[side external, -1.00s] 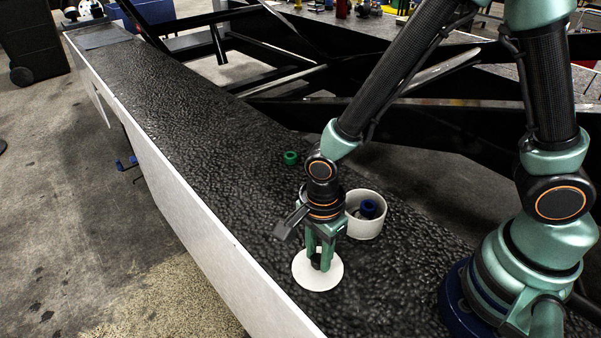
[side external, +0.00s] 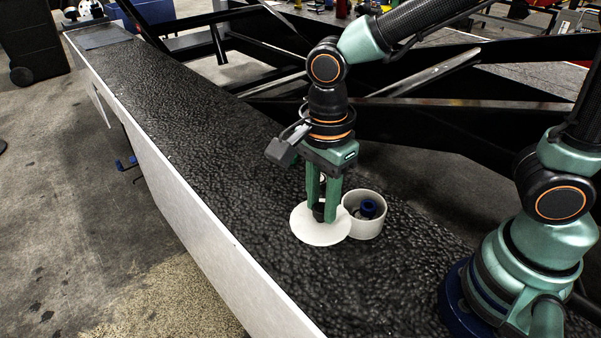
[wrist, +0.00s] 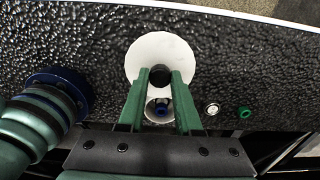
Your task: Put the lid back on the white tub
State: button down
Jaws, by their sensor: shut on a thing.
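The white round lid (side external: 309,227) hangs level from my gripper (side external: 322,212), which is shut on the lid's dark knob. In the wrist view the lid (wrist: 160,48) sits beyond the fingertips of my gripper (wrist: 160,77), with the black knob between them. The white tub (side external: 364,225) stands open on the black belt, just right of the lid in the side view. A blue ring-shaped thing (side external: 368,208) is inside the tub. In the wrist view the tub (wrist: 150,113) shows between my fingers, partly hidden by the lid and fingers.
The bumpy black belt (side external: 200,130) has a white side wall (side external: 190,200). A green ring (wrist: 245,113) and a small whitish round thing (wrist: 212,109) lie on it in the wrist view. Black frame beams (side external: 450,110) run behind. The belt's far left stretch is clear.

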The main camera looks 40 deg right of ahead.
aim_at(323, 205)
notch_tip(323, 205, up, 6)
jog(key=shift+f, duration=0.15)
jog(key=shift+w+d, duration=0.1)
jog(key=shift+d, duration=0.15)
jog(key=w+d+f, duration=0.1)
jog(key=d+f, duration=0.2)
jog(key=d, duration=0.4)
jog(key=w+d+f, duration=0.1)
jog(key=d+f, duration=0.2)
jog(key=d, duration=0.4)
jog(key=shift+s+d+f, duration=0.1)
jog(key=shift+d+f, duration=0.05)
jog(key=shift+f, duration=1.55)
jog(key=shift+d+f, duration=0.1)
jog(key=shift+f, duration=1.55)
jog(key=shift+f, duration=0.2)
jog(key=shift+c, duration=0.2)
grip_release()
